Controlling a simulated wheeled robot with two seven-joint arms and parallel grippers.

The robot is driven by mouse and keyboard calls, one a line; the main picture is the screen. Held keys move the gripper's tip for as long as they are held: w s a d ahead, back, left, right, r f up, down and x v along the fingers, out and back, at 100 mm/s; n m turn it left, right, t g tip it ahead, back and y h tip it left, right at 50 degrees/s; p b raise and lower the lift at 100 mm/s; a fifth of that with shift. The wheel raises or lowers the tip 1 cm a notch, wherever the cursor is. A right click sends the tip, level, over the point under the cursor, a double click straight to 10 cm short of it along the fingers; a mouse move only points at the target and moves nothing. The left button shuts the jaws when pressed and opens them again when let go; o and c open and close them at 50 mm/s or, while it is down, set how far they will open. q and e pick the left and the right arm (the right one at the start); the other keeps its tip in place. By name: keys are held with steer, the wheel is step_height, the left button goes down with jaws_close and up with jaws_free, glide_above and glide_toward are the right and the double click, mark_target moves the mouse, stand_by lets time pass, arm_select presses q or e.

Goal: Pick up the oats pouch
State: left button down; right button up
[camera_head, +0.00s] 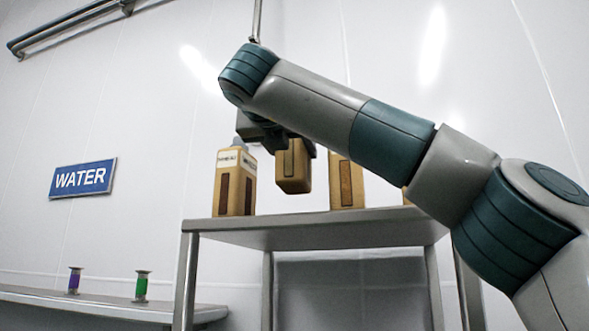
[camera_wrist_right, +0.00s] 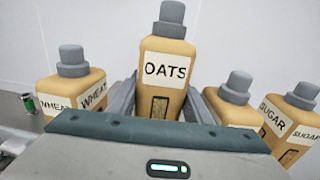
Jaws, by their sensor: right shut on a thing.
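The oats pouch (camera_wrist_right: 165,72) is a tan, bottle-shaped container with a grey cap and a white OATS label. It stands between the fingers of my right gripper (camera_wrist_right: 161,103), which is shut on it. In the head view the held pouch (camera_head: 293,171) hangs under my right gripper (camera_head: 277,140), with its base above the shelf top. My right wrist hides its upper part there. My left gripper is not in view.
A wheat pouch (camera_head: 230,183) stands on the metal shelf (camera_head: 310,232) to the left; another pouch (camera_head: 347,186) stands to the right. The wrist view also shows a sugar pouch (camera_wrist_right: 278,121). Purple (camera_head: 74,281) and green (camera_head: 141,287) spools sit on a lower ledge.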

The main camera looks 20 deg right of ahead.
steer(key=shift+s+r, duration=0.1)
steer(key=shift+r, duration=1.9)
